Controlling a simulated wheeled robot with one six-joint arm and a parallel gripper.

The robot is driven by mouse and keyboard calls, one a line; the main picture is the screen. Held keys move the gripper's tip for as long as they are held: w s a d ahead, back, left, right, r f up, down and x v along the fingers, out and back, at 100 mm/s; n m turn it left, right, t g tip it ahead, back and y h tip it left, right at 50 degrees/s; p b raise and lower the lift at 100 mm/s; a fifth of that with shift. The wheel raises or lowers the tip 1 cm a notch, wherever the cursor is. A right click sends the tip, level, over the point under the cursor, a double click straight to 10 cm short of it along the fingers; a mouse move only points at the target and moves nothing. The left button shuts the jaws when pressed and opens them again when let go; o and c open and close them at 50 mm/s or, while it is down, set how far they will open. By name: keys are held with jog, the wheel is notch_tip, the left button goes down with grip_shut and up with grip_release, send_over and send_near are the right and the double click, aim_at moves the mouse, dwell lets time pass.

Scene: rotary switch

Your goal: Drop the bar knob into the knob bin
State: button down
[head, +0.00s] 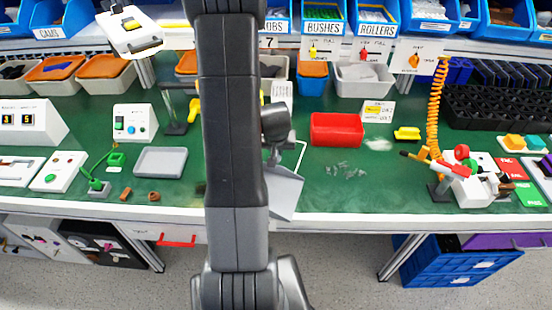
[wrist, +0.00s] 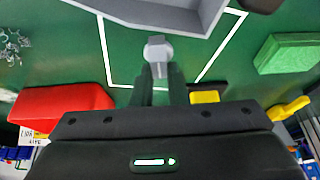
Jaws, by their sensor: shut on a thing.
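My gripper (wrist: 158,72) is shut on a light grey knob (wrist: 157,48), which sticks out past the fingertips in the wrist view. I take it to be the bar knob. The fingers are mostly hidden behind my arm in the head view. A blue bin (head: 275,27) on the back shelf has a label whose visible end reads "OBS"; my arm hides its left part. A grey open container (wrist: 202,22) lies just beyond the held knob in the wrist view. It also shows at the table's front edge in the head view (head: 285,192).
A red bin (head: 337,129) stands right of my arm, with small metal bits (head: 345,169) before it. A flat grey tray (head: 160,162) lies to the left. An orange coiled hose (head: 435,105) hangs at the right. White lines mark the green mat around the grey container.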

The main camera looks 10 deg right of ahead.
aim_at(276, 155)
jog(key=shift+f+b, duration=1.15)
jog(key=shift+f, duration=0.55)
jog(key=shift+f, duration=0.15)
jog(key=c, duration=1.4)
grip_release()
jog(key=shift+c, duration=0.2)
